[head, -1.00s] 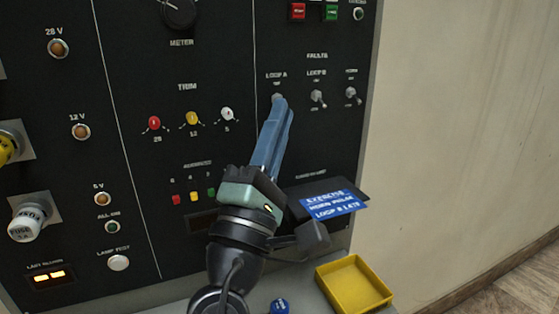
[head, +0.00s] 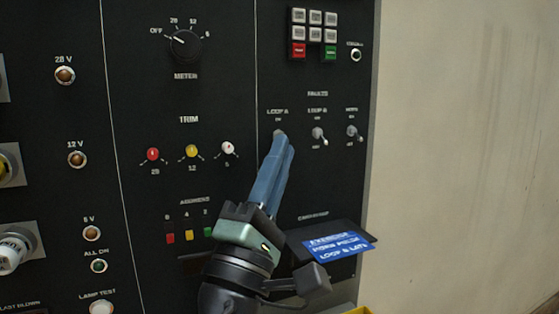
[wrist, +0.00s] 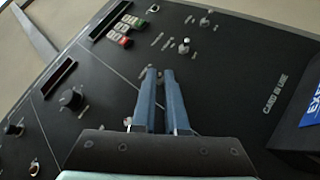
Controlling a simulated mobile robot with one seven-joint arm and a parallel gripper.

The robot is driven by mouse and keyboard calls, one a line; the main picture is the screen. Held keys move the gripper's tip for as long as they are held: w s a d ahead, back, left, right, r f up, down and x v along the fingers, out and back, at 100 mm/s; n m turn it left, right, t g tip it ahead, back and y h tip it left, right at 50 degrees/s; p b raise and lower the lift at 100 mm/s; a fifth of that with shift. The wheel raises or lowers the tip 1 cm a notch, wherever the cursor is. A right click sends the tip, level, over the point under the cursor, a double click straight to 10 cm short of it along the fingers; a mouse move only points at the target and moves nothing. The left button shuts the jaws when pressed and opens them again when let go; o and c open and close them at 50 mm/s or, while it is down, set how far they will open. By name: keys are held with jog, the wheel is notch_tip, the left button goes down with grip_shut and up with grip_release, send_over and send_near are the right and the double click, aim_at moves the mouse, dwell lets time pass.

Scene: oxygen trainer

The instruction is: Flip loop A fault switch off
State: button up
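The loop A fault switch (head: 280,132) is on the black panel, under its LOOP A label in the head view. Only a little of it shows just above my fingertips, so its lever position is hidden. My gripper (head: 287,143) has its blue fingers reaching up to the switch; touching or just short of it, I cannot tell. In the wrist view my gripper (wrist: 160,74) has its fingertips close together with a narrow dark gap. Whether they hold the lever is unclear.
The loop B switch (head: 318,136) and the horn switch (head: 352,132) sit to the right of loop A. A dark card holder with a blue card (head: 340,247) juts out below. Trim knobs (head: 192,150) are to the left.

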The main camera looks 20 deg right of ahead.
jog(key=o, duration=0.4)
jog(key=shift+c, duration=0.2)
jog(key=b+v, duration=0.2)
jog(key=v, duration=1.1)
jog(key=shift+b, duration=0.4)
